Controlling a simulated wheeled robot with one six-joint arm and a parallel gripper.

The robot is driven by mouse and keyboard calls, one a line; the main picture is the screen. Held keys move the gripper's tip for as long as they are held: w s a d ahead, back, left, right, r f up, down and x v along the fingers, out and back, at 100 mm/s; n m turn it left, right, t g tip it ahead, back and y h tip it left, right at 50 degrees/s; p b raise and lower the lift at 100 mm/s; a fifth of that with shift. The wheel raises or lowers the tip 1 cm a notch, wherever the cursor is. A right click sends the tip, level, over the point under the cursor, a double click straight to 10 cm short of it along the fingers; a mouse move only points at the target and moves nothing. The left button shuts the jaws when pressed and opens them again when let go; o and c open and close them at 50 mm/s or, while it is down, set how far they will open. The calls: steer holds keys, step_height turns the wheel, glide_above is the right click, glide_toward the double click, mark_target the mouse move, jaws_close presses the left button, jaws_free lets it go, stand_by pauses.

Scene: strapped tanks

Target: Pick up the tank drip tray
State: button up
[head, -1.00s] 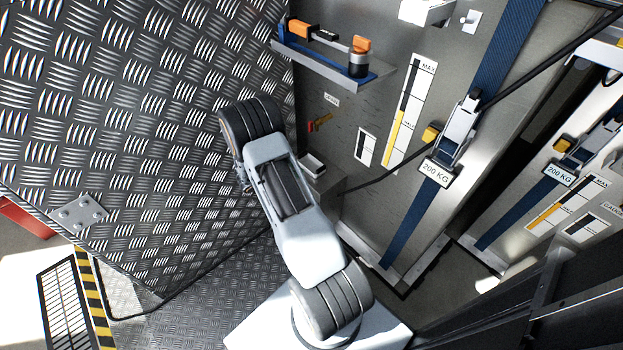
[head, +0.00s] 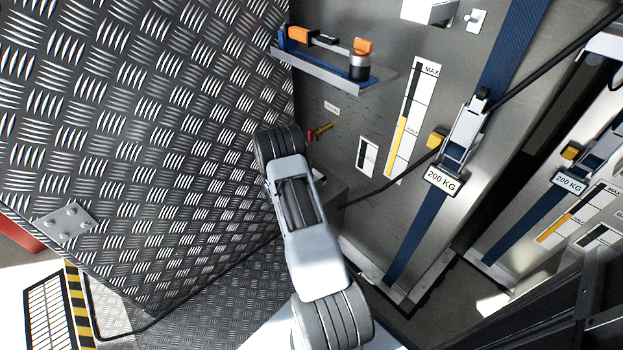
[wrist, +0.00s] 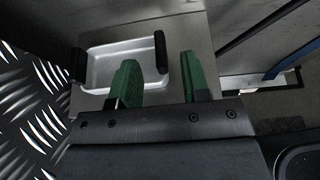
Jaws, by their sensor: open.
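The tank drip tray (wrist: 115,68) shows in the wrist view as a shallow, pale metal pan with a dark grip at its left end and another at its right end. It looks empty. My gripper (wrist: 158,62) has two green fingers spread apart with nothing held between them. The right dark grip of the tray appears just beyond the gap between the fingers; I cannot tell how far. The left finger overlaps the tray's lower right part in this view. In the head view my arm hides my gripper and most or all of the tray.
The grey tank (head: 385,90) carries a blue shelf (head: 325,72) with an orange-ended tool, a level gauge (head: 412,120) and a blue strap (head: 425,225). A black cable crosses in front of it. A tread-plate wall (head: 150,120) stands close on the left.

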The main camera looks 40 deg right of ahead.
steer(key=b+x, duration=0.1)
steer(key=x, duration=0.3)
steer(key=shift+d+f+b, duration=0.15)
steer(key=shift+d+b, duration=0.2)
jaws_close()
